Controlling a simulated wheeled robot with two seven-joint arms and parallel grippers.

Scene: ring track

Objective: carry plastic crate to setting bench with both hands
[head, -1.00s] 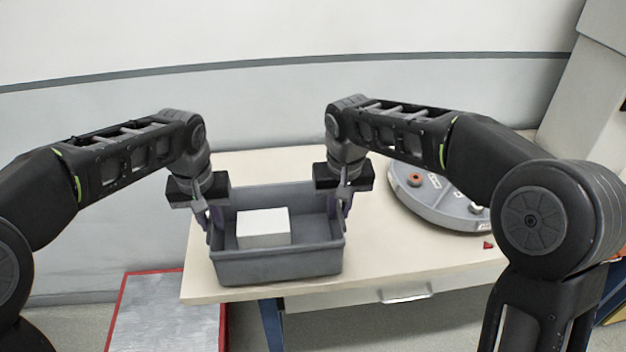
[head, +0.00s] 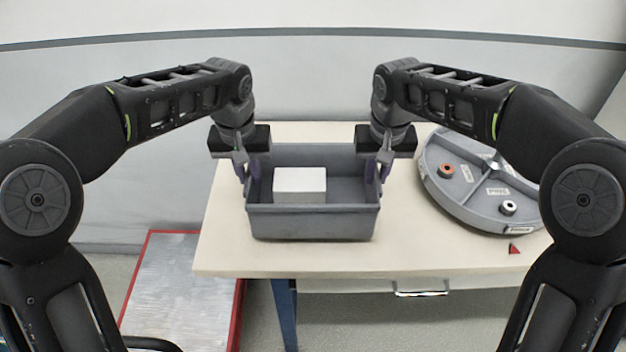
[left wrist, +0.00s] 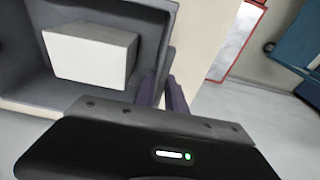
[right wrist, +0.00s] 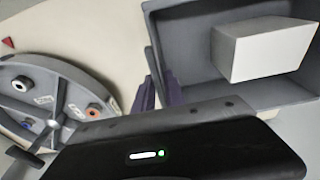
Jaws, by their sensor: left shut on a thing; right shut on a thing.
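The grey plastic crate (head: 312,222) is at the left part of the pale bench top (head: 440,257), with a white block (head: 300,181) inside it. I cannot tell whether the crate rests on the bench or is just above it. My left gripper (head: 248,172) is shut on the crate's left wall, and my right gripper (head: 379,172) is shut on its right wall. The crate looks level. In the left wrist view the crate (left wrist: 40,88) and block (left wrist: 90,52) show beside the fingers. The right wrist view also shows the crate (right wrist: 195,75) and block (right wrist: 262,48).
A round grey divided tray (head: 470,215) with small rings and labels stands on the bench's right side. A small red triangle (head: 514,249) lies in front of it. A red-edged metal plate (head: 180,285) is on the floor at left. A drawer handle (head: 420,292) is below the bench top.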

